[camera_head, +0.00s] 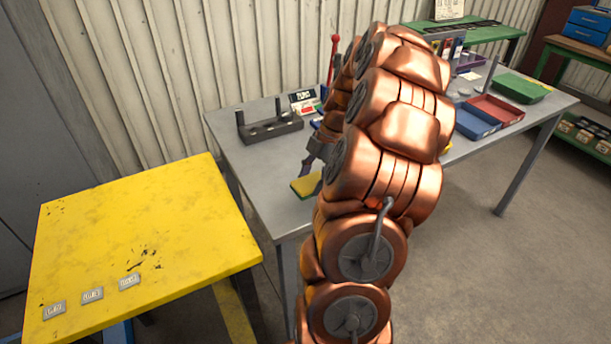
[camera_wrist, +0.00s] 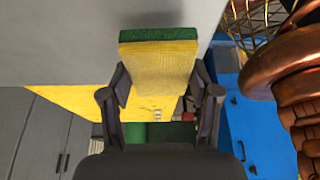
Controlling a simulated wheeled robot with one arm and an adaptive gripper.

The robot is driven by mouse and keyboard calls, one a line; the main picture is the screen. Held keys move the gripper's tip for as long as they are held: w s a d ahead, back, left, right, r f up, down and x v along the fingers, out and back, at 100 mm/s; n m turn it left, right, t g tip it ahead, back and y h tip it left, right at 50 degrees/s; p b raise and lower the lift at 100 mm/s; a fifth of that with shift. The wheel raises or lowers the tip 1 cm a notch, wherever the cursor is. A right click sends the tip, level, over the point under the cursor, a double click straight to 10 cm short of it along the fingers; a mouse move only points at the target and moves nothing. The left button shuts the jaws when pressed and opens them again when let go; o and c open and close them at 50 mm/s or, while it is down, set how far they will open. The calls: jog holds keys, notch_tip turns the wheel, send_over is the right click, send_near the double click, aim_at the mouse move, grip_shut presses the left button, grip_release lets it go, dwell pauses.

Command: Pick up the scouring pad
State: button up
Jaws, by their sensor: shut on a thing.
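The scouring pad (camera_head: 305,185) is a yellow block with a green layer. In the head view it is at the near left edge of the grey table, partly covered by my arm. In the wrist view the pad (camera_wrist: 158,62) stands out between the two dark fingers. My gripper (camera_wrist: 159,82) is shut on it, with one finger on each side. In the head view my gripper (camera_head: 311,168) comes down onto the pad from above. I cannot tell whether the pad touches the tabletop.
The grey table (camera_head: 245,155) holds a dark block with posts (camera_head: 270,128), a blue tray (camera_head: 474,122), a red tray (camera_head: 497,110) and a green tray (camera_head: 520,88). A yellow table (camera_head: 150,225) with several small labelled plates stands at the left. My arm hides the grey table's middle.

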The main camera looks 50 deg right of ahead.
jog(key=s+a+b, duration=0.2)
jog(key=s+a, duration=0.1)
jog(key=s, duration=0.6)
jog(key=shift+s+r, duration=0.2)
jog(key=shift+r, duration=0.25)
jog(key=shift+a, duration=0.1)
jog(key=o, duration=0.4)
jog(key=c, duration=0.4)
jog(key=shift+o, duration=0.2)
jog(key=shift+a, duration=0.1)
